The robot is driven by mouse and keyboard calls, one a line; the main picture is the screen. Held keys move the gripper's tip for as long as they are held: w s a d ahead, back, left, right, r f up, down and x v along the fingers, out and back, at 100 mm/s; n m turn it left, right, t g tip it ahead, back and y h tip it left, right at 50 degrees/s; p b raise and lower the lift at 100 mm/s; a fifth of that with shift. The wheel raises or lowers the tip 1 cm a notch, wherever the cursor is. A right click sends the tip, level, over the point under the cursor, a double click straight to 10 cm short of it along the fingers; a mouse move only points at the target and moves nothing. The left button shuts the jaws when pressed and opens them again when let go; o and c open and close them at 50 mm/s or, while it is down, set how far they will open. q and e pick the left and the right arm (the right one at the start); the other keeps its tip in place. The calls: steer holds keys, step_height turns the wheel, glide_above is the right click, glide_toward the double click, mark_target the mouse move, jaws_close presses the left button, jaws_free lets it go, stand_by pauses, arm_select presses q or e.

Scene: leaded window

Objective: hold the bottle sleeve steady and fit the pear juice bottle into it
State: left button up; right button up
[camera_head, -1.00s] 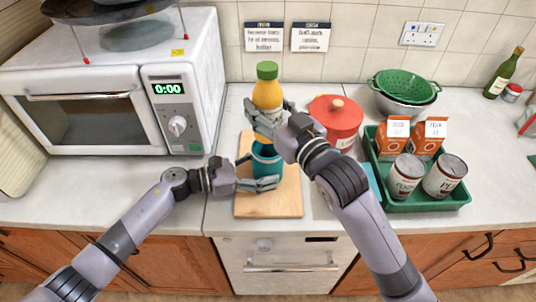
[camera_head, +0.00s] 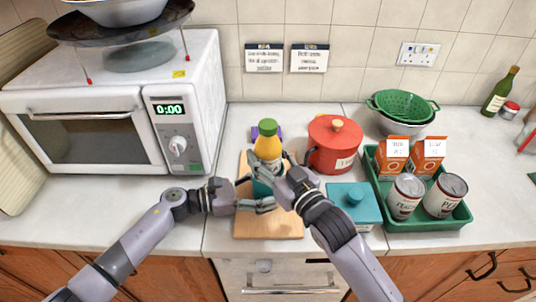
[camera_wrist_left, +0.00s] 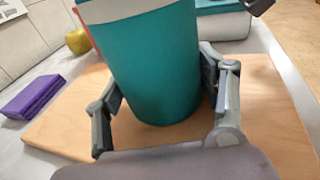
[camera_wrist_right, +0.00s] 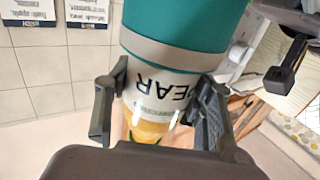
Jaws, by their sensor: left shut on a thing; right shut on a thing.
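The pear juice bottle (camera_head: 267,148), yellow with a green cap, stands upright with its lower part inside the teal bottle sleeve (camera_head: 261,187). In the right wrist view the bottle's PEAR label (camera_wrist_right: 155,100) meets the grey band at the rim of the sleeve (camera_wrist_right: 185,25). My right gripper (camera_head: 268,166) is shut on the bottle just above that rim. My left gripper (camera_head: 258,198) is shut around the sleeve, one finger on each side in the left wrist view (camera_wrist_left: 165,110). How deep the bottle sits is hidden by the sleeve wall.
The sleeve is over a wooden board (camera_head: 268,228). A red pot (camera_head: 335,140) and a teal box (camera_head: 355,205) stand to the right, then a green tray (camera_head: 430,218) with cans and cartons. The microwave (camera_head: 90,130) is at left. A purple cloth (camera_wrist_left: 33,97) lies behind the board.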

steer(key=shift+f, duration=0.35)
steer(key=o, duration=1.5)
steer(key=shift+c, duration=0.2)
steer(key=shift+r, duration=0.4)
steer(key=shift+s+d+r, duration=0.15)
steer(key=shift+s, duration=0.1)
steer(key=v, duration=1.1)
steer(key=shift+s, duration=0.25)
arm_select(q)
steer(key=o, duration=0.9)
arm_select(e)
steer(key=shift+d, duration=0.1)
